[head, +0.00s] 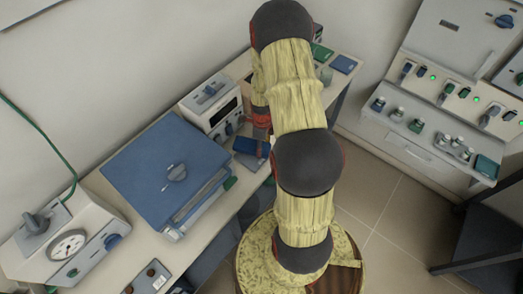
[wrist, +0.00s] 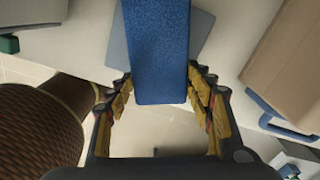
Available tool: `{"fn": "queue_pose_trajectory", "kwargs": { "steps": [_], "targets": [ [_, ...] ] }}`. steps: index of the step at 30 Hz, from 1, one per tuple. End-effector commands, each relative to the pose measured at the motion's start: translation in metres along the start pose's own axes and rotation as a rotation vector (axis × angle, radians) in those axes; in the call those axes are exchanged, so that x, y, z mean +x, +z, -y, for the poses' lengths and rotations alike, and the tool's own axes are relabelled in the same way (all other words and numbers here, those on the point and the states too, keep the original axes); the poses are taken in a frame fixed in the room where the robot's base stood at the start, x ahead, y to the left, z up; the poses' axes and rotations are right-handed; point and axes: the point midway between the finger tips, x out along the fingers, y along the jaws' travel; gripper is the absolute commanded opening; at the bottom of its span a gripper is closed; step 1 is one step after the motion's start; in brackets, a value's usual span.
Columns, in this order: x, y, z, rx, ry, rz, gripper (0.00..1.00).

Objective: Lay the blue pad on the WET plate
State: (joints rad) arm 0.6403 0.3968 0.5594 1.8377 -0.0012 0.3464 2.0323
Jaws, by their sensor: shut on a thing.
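The blue pad (wrist: 160,50) is between the fingers of my gripper (wrist: 163,90), which is shut on it in the wrist view. The pad also shows in the head view (head: 249,146), partly hidden behind my arm. A flat grey plate (wrist: 122,40) lies under the pad in the wrist view, showing on both sides of it. It also shows in the head view (head: 246,162), just below the pad. I cannot read a label on it. I cannot tell whether pad and plate touch. My arm hides most of my gripper in the head view.
A large box with a blue lid (head: 150,150) stands on the bench left of the plate, and a white control box (head: 212,103) behind it. A dial instrument (head: 70,245) is at lower left. Another blue pad (head: 344,64) and a green one (head: 320,52) lie at the far end.

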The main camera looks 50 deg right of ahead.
Motion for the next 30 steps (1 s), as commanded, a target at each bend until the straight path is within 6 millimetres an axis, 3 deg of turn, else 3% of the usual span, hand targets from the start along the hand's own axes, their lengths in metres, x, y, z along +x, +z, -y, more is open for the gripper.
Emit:
{"fn": "queue_pose_trajectory", "kwargs": {
  "steps": [6,17,18,27,30],
  "targets": [
    [0.029,0.0,-0.001,0.0,0.002,-0.001,0.35],
    [0.032,0.0,0.0,0.0,0.001,0.0,0.35],
    [0.032,0.0,0.0,0.0,0.001,0.0,0.54],
    [0.031,0.0,0.0,0.0,0.001,0.0,0.7],
    [0.031,0.0,0.0,0.0,0.001,0.0,0.7]
  ]
}}
